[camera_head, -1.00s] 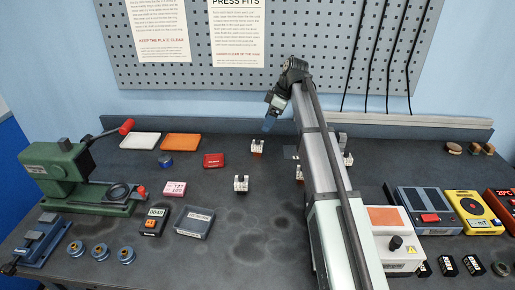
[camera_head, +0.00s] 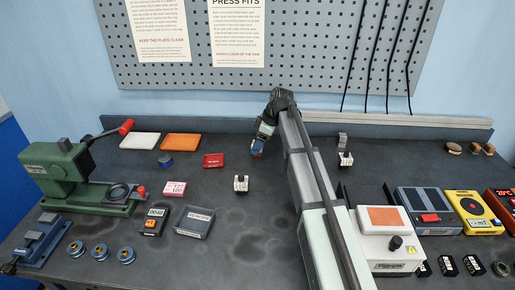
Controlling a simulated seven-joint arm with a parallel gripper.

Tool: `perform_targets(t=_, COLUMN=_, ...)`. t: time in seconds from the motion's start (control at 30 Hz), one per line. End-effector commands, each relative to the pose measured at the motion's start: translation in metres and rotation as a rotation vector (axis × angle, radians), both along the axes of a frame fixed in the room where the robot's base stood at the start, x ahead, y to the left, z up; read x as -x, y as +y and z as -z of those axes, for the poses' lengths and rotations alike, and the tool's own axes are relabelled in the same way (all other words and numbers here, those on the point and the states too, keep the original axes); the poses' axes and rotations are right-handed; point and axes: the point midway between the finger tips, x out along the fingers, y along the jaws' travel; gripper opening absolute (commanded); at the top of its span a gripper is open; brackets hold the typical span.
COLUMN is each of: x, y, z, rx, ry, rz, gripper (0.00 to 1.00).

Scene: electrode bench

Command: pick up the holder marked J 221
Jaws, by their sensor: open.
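Small white-topped holders stand on the dark bench; their marks are too small to read, so I cannot tell which one is J 221. One holder (camera_head: 241,184) stands upright left of my arm, in the middle of the bench. Another holder (camera_head: 346,159) stands right of my arm. A grey block (camera_head: 343,140) stands behind it, partly unclear. My gripper (camera_head: 258,151) is open and points down near the back of the bench. It covers the spot where another holder stood in view; that holder is now mostly or wholly hidden. I cannot see whether the fingers are around it.
Instruments, including a white box with an orange panel (camera_head: 387,229), fill the right. The centre front is clear.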

Motion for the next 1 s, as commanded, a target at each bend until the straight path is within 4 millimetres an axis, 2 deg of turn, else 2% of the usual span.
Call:
perform_targets(t=0.1, x=-0.0008, y=0.0043, z=0.0099, rx=0.000, ry=-0.001, rz=0.001, gripper=0.77)
perform_targets(t=0.33, x=-0.0010, y=0.0047, z=0.0109, rx=0.000, ry=-0.001, rz=0.001, gripper=0.77)
perform_targets(t=1.0, x=-0.0009, y=0.0046, z=0.0106, rx=0.000, ry=-0.001, rz=0.001, gripper=0.12)
